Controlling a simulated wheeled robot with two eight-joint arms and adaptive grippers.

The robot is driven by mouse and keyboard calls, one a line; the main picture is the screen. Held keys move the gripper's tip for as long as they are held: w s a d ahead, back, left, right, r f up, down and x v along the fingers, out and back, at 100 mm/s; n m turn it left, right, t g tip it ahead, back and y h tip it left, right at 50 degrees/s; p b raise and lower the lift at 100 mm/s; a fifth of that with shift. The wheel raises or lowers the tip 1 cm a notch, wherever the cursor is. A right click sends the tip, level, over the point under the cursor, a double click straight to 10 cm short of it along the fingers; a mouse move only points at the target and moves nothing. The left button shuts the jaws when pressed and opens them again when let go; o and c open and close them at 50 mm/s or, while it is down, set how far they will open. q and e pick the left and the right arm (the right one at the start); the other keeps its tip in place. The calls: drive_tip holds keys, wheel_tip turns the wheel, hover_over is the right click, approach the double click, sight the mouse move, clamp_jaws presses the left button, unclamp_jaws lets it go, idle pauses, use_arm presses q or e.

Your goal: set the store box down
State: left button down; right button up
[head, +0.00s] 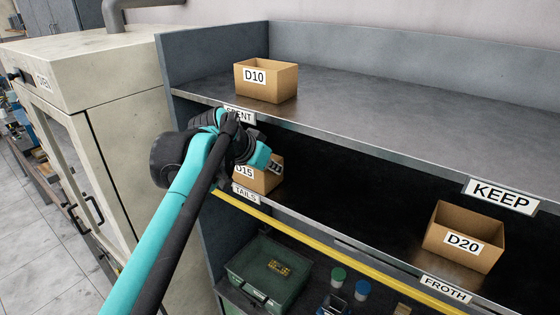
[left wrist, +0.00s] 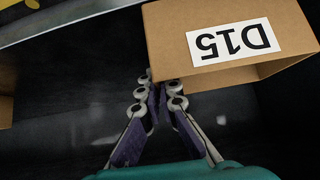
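The tan box marked D15 (head: 258,179) is on the lower shelf level behind the TAILS label (head: 246,194), partly hidden by my left gripper. In the left wrist view the same box (left wrist: 178,40) fills the upper right, with its label upside down. My left gripper (head: 272,165) is at this box. In the left wrist view its fingertips (left wrist: 157,84) meet the box's rim at one corner. A narrow gap shows between the finger pads. I cannot tell whether they pinch the wall, nor whether the box rests fully on the shelf. My right gripper is out of view.
Box D10 (head: 267,80) stands on the upper shelf (head: 390,100). Box D20 (head: 462,238) stands on the lower level by the FROTH label (head: 446,289). A KEEP label (head: 502,196) hangs on the upper edge. A yellow rail (head: 330,255) and a green case (head: 266,270) are below.

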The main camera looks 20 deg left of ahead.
sight(282, 163)
use_arm(q)
drive_tip(key=w, duration=0.1)
drive_tip(key=w+d, duration=0.1)
drive_tip(key=w, duration=0.1)
drive_tip(key=shift+r+p, duration=0.1)
drive_tip(key=shift+p, duration=0.2)
drive_tip(key=shift+w+p, duration=0.1)
drive_tip(key=shift+p, duration=0.25)
drive_tip(key=shift+f, duration=0.3)
drive_tip(key=shift+s, duration=0.3)
drive_tip(key=c, duration=1.9)
unclamp_jaws()
drive_tip(key=shift+o, duration=0.9)
drive_tip(key=shift+w+f, duration=0.1)
drive_tip(key=shift+w, duration=0.1)
